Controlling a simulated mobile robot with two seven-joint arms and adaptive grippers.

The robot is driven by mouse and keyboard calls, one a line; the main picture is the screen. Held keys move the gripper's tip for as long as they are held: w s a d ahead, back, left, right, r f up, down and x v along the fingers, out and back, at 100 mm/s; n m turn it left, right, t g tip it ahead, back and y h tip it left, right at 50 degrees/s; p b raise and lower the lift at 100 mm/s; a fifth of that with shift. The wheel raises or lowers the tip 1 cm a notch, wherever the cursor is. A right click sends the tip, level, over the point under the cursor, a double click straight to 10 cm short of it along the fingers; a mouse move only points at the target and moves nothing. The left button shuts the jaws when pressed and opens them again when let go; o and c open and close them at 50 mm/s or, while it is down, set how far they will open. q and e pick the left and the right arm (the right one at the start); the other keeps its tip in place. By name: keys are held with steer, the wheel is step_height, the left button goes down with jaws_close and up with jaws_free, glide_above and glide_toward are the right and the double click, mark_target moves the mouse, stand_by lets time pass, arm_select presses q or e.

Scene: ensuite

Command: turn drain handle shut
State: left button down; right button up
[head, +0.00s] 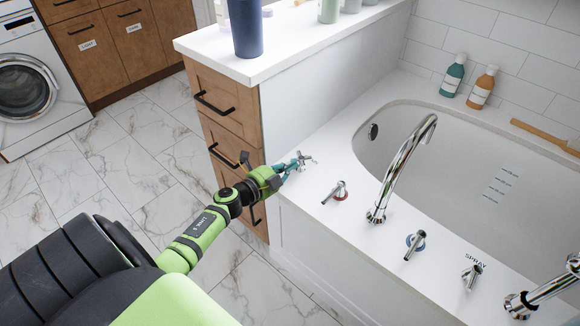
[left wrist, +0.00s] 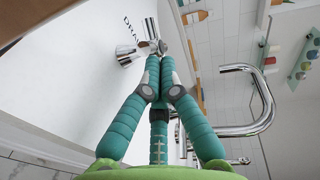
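The chrome drain handle (head: 303,160) stands on the white tub deck near the dresser-like cabinet, at the left end of the tap row. In the left wrist view the handle (left wrist: 134,52) lies just beyond the fingertips, beside the printed word "DRAIN". My left gripper (head: 283,169) reaches the handle from the left, with its teal fingers at its near side. In the left wrist view its fingers (left wrist: 160,64) are drawn together and their tips meet the handle's end. I cannot tell whether they clamp it. My right gripper is not in view.
A red-ringed tap handle (head: 338,191), the curved spout (head: 405,165), a blue-ringed handle (head: 414,244) and the spray handle (head: 472,274) line the deck. A blue container (head: 245,28) stands on the raised ledge. The wooden cabinet (head: 222,125) flanks my left arm.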

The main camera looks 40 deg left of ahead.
arm_select(q)
steer(key=shift+a+m+h, duration=0.2)
steer(key=shift+m+h, duration=0.2)
steer(key=shift+h, duration=0.2)
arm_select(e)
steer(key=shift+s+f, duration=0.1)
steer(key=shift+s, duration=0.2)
arm_select(q)
steer(key=shift+w+a, duration=0.1)
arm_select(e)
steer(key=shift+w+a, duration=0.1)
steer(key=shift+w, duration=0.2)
arm_select(q)
steer(key=shift+a+b, duration=0.1)
steer(key=shift+b, duration=0.2)
steer(key=shift+a, duration=0.15)
steer(key=shift+w+a, duration=0.1)
steer(key=shift+a, duration=0.05)
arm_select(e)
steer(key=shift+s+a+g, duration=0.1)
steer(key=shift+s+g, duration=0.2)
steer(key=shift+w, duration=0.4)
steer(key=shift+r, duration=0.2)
